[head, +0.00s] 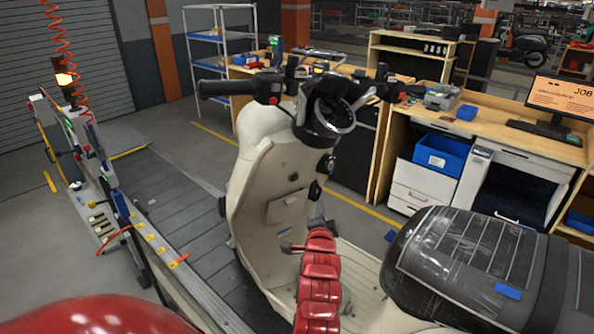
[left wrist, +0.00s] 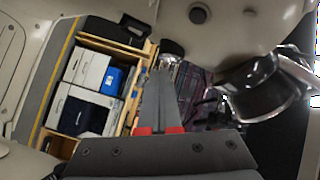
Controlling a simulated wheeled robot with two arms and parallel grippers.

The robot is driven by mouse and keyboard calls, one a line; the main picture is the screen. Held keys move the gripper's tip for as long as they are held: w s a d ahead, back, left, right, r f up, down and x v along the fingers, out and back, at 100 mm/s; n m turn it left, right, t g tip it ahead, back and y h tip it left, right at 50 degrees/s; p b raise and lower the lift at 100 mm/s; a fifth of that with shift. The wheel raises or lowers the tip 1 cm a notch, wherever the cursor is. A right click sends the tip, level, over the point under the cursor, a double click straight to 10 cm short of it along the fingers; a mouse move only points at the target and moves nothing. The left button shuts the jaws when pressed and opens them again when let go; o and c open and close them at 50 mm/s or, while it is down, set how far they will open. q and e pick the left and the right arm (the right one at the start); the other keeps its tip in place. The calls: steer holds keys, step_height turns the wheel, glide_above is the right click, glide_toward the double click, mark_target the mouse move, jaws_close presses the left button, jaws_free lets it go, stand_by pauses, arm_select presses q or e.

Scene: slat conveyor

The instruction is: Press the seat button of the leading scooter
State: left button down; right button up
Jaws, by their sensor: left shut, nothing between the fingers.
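The cream scooter (head: 262,190) stands on the slat conveyor, its handlebar and front panel facing me. Small dark round fittings (head: 327,164) sit on the panel's right side; I cannot tell which is the seat button. Dark round fittings also show on the pale body in the left wrist view (left wrist: 198,14). The dark seat (head: 455,250) is under clear wrap at right. My left gripper (head: 317,224) is in front of the panel, below these fittings, its tips small in the head view. In the left wrist view its grey fingers (left wrist: 160,82) are together and empty. My right gripper is not in view.
The conveyor (head: 165,195) runs back along the left, beside a rail and a post with a lit lamp (head: 64,79). Wooden workbenches (head: 490,135) with drawers and a blue bin (head: 438,154) stand at right. A blue shelf rack (head: 222,40) stands behind.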

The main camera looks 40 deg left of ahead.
mark_target(294, 177)
arm_select(q)
steer(key=shift+s, duration=0.1)
steer(key=w+a+r, duration=0.1)
steer(key=w+a, duration=0.1)
steer(key=a, duration=0.6)
steer(key=shift+w+a+r, duration=0.15)
steer(key=shift+r, duration=0.25)
steer(key=shift+b, duration=0.3)
stand_by(1.6)
steer(key=shift+w+a+r, duration=0.1)
steer(key=shift+a, duration=0.3)
